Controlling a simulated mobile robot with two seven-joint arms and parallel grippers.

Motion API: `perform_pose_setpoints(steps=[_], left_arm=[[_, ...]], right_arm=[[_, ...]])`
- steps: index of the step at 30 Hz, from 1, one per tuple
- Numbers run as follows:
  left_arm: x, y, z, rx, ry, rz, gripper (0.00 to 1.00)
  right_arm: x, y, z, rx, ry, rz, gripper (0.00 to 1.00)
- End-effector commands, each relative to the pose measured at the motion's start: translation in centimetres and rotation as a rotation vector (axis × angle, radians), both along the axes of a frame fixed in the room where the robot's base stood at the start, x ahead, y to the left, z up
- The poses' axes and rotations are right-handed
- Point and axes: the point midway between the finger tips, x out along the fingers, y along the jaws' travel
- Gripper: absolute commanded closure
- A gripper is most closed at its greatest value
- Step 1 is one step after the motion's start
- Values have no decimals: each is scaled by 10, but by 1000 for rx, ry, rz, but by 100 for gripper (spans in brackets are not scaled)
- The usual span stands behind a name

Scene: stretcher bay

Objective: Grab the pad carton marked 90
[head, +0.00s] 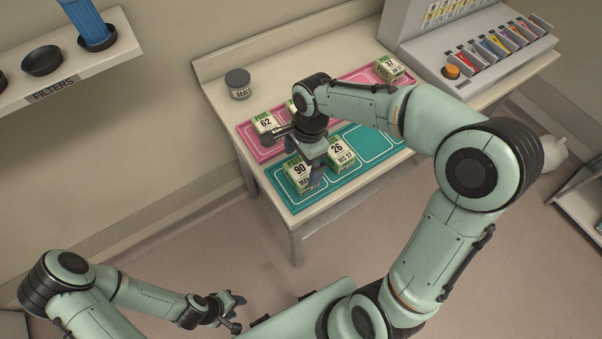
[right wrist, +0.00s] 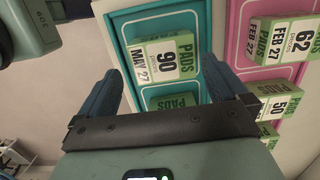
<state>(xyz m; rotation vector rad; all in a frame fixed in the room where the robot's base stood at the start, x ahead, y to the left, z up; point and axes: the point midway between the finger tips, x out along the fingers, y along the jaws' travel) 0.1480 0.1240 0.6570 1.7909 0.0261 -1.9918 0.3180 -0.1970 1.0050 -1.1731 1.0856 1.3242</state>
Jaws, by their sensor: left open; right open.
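The pad carton marked 90 (head: 300,173) is white and green and stands at the left end of the teal mat (head: 376,146). It also shows in the right wrist view (right wrist: 166,62), its label reading PADS, 90, MAY 27. My right gripper (head: 311,163) is open above and around this carton. In the right wrist view its blue fingers (right wrist: 155,80) lie on either side of the carton with visible gaps; I cannot tell how deep they reach. My left gripper (head: 236,309) is open and empty, low over the floor, away from the table.
A carton marked 26 (head: 341,152) stands close right of carton 90. The pink mat (head: 350,85) behind holds cartons marked 62 (head: 265,123) and 50 (right wrist: 279,105), and another (head: 388,68) at its far end. A grey jar (head: 238,83) stands at the back left.

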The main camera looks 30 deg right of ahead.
Motion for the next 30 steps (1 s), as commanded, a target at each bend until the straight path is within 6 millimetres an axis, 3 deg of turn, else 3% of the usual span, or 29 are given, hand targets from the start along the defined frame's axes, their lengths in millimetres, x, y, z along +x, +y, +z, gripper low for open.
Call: perform_pose_setpoints(steps=[10, 20, 24, 30], left_arm=[[2, 0, 2, 0, -3, 0, 57], [2, 0, 2, 0, -2, 0, 57], [2, 0, 2, 0, -2, 0, 57], [2, 0, 2, 0, -2, 0, 57]], right_arm=[[2, 1, -45, 1, 3, 0, 0], [2, 2, -52, 1, -1, 0, 0], [2, 2, -51, 1, -1, 0, 43], [3, 2, -51, 1, -2, 0, 43]])
